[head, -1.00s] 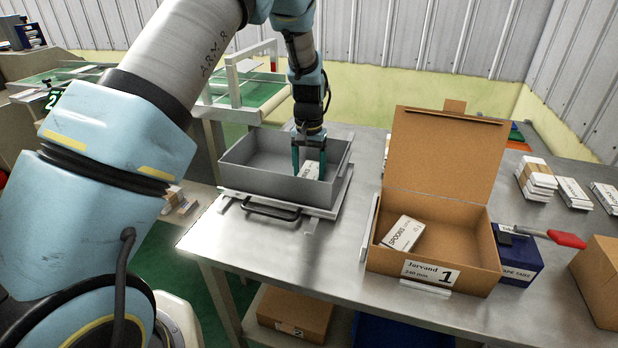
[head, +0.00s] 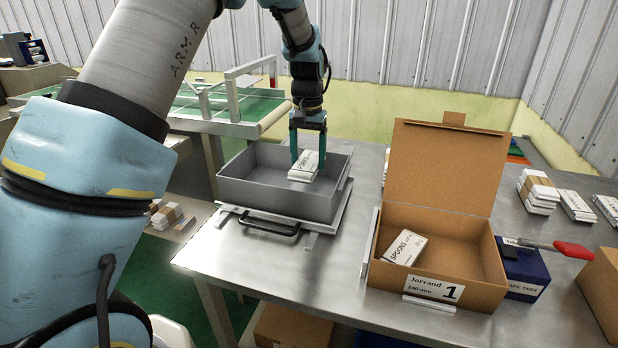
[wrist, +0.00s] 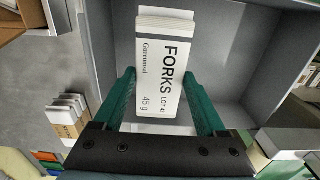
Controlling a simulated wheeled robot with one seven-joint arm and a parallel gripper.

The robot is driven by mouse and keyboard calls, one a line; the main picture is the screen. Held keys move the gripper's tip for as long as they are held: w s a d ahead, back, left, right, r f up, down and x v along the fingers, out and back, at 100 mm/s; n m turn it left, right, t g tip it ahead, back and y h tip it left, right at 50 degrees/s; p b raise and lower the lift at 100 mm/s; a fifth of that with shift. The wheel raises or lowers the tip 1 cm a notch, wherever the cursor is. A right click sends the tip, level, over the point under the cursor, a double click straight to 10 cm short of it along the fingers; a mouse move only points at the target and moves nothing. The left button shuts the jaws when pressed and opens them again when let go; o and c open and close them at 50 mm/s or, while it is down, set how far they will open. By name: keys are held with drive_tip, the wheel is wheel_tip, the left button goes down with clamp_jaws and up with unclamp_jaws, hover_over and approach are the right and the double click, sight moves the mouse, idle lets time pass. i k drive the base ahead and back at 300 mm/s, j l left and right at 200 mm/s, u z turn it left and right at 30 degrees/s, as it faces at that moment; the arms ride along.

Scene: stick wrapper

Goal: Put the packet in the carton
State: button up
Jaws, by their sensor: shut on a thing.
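My gripper (head: 308,150) is shut on a white packet (head: 303,167), held at the upper part of the grey metal tray (head: 280,203). In the wrist view the packet (wrist: 160,70) reads "FORKS" and sits between the two green fingers (wrist: 168,105). Another white edge shows just behind it; I cannot tell if that is a second packet. The open brown carton (head: 470,284), labelled "Jorvand 1", stands to the right with its lid up. A white packet marked "SPOONS" (head: 405,247) lies inside it at the left.
A blue box (head: 523,270) and a red-handled tool (head: 570,249) are right of the carton. Stacked white packets (head: 538,192) lie at the back right. The carton's raised lid (head: 447,168) stands at its back. Bare steel table (head: 330,270) lies between tray and carton.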

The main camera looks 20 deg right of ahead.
sight(454, 268)
drive_tip(key=k+j, duration=0.1)
drive_tip(key=j, duration=0.25)
drive_tip(key=k+j, duration=0.1)
drive_tip(key=j, duration=0.25)
drive_tip(key=k+j, duration=0.1)
drive_tip(key=j, duration=0.25)
drive_tip(key=k+j, duration=0.1)
drive_tip(key=j, duration=0.2)
